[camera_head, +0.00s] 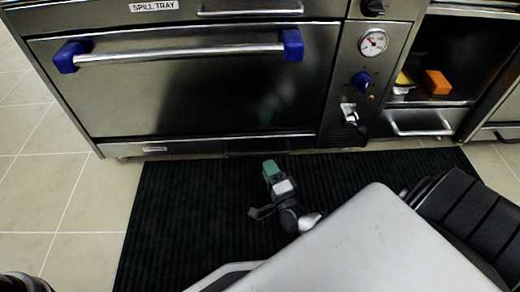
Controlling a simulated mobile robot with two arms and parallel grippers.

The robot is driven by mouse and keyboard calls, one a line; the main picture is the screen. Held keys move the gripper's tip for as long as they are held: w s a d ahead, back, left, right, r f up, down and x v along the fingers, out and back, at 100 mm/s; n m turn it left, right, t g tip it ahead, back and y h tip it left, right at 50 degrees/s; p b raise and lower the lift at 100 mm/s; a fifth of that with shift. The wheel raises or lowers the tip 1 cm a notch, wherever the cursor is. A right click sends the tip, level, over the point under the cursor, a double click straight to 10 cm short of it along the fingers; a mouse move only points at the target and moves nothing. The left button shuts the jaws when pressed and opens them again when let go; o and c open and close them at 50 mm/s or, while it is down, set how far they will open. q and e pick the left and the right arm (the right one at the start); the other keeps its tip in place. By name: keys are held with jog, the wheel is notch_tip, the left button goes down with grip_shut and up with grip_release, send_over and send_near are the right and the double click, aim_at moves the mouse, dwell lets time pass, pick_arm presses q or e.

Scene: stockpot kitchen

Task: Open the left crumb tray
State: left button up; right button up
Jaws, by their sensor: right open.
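A steel oven front fills the upper left. A drawer front labelled "SPILL TRAY" (153,5) runs along its top, with a bar handle (250,9); it looks shut. I see no label reading crumb tray. My right gripper (274,172) is open, low over the dark mat, in front of the oven's lower edge and apart from it. Its green fingertip part points toward the oven, and nothing shows in it. My left gripper is not in view.
The oven door has a long bar handle (180,52) with blue ends. An open shelf holds an orange block (437,82). A black ribbed mat (190,205) covers the floor; pale tiles (40,190) lie left.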

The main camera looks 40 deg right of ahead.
aim_at(260, 153)
jog(key=b+x, duration=0.2)
jog(key=x, duration=0.3)
jog(key=shift+w+f, duration=0.1)
jog(key=shift+w, duration=0.3)
jog(key=shift+w+d+r+b, duration=0.2)
jog(key=shift+w+b, duration=0.15)
jog(key=shift+w, duration=0.15)
jog(key=shift+a, duration=0.1)
grip_shut()
